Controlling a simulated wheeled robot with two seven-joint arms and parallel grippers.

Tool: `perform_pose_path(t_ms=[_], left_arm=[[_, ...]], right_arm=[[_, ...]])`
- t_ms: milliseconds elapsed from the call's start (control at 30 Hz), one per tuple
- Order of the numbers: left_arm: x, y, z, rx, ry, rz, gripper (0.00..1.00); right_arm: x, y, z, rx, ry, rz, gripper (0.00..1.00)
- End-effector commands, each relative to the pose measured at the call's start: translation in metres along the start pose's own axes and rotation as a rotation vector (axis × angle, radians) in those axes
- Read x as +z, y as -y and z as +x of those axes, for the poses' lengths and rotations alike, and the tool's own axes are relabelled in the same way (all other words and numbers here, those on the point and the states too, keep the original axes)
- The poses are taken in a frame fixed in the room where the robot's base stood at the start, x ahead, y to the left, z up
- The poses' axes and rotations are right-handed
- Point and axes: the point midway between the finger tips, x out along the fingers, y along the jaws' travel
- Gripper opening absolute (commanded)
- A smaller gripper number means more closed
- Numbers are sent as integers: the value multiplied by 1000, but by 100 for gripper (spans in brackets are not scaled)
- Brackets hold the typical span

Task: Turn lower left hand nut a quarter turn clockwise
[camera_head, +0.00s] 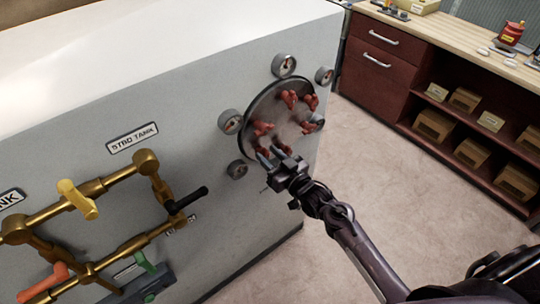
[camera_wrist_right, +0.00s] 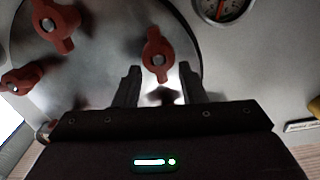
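A round grey hatch plate (camera_head: 272,106) is set in the white panel and carries several red wing nuts, such as one near its top (camera_head: 289,97) and one at its left side (camera_head: 262,128). My right gripper (camera_head: 269,155) is at the plate's lower left edge and partly hides the nuts there. In the right wrist view, a red wing nut (camera_wrist_right: 158,55) shows between the spread fingertips of my right gripper (camera_wrist_right: 158,75), with gaps at both sides. Two more red nuts show at the left (camera_wrist_right: 57,24) (camera_wrist_right: 17,80). My left gripper is not in view.
Several round gauges ring the plate, including one left (camera_head: 231,121) and one below left (camera_head: 237,169), close to my gripper. Brass pipes with coloured valve handles (camera_head: 78,199) are at the left. A wooden cabinet (camera_head: 380,65) stands right; the floor between is clear.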

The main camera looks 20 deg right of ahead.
Motion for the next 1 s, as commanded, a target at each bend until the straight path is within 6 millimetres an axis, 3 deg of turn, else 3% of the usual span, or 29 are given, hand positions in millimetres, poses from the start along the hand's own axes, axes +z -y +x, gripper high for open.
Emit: perform_pose_path(t_ms=[367,800,1000], left_arm=[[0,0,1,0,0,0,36],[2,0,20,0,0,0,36],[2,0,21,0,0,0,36]], right_arm=[[1,0,-3,1,0,-1,45],[3,0,-67,0,2,-2,45],[1,0,-78,0,0,0,45]])
